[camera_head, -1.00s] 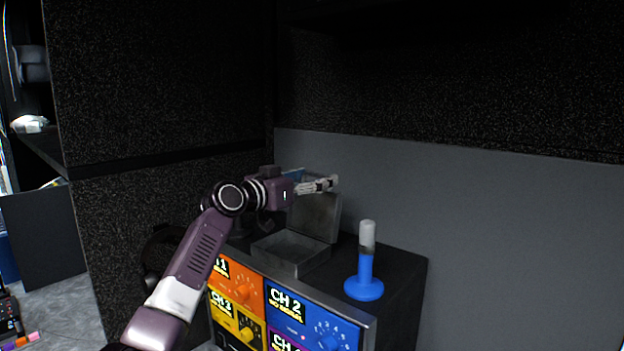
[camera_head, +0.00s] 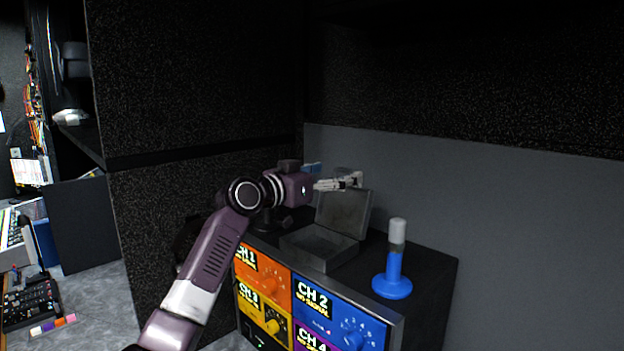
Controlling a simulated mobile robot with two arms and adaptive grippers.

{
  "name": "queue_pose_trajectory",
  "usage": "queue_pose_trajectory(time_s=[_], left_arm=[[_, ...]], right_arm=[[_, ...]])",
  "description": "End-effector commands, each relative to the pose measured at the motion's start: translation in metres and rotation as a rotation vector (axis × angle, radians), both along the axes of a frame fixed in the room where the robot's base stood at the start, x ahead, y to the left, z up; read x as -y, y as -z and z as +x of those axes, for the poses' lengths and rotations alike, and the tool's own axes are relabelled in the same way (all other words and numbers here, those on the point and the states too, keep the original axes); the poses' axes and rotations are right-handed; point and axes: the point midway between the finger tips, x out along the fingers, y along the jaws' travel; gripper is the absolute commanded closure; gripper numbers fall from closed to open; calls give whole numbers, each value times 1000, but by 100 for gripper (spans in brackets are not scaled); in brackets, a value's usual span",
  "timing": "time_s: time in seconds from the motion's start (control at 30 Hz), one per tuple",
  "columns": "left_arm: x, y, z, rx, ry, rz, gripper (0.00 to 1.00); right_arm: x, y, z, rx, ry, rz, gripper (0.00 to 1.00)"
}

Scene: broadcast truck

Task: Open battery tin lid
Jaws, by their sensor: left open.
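The battery tin (camera_head: 315,247) is a dark grey metal box on top of the black channel unit. Its lid (camera_head: 343,212) stands up, hinged at the back right, and the inside of the tin looks empty. My left gripper (camera_head: 352,181) is just above the lid's upper edge, its fingers pointing right. It is open and holds nothing; whether it touches the lid I cannot tell. My right gripper is out of view.
A blue stand with a grey top (camera_head: 393,265) is right of the tin on the unit (camera_head: 428,272). The unit's front has coloured channel panels (camera_head: 330,310). A grey wall (camera_head: 520,240) rises behind. A dark cabinet (camera_head: 190,80) is at the left.

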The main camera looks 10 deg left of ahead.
Motion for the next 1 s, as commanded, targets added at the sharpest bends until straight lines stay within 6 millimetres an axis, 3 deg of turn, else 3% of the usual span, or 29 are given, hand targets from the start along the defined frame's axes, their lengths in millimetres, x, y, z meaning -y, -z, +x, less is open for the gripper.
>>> queue_pose_trajectory(time_s=[0.5, 1.0], left_arm=[[-49, -1, -62, 3, -1, -1, 18], [-54, -2, -69, 3, 0, -2, 18]], right_arm=[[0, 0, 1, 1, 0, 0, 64], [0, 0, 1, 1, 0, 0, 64]])
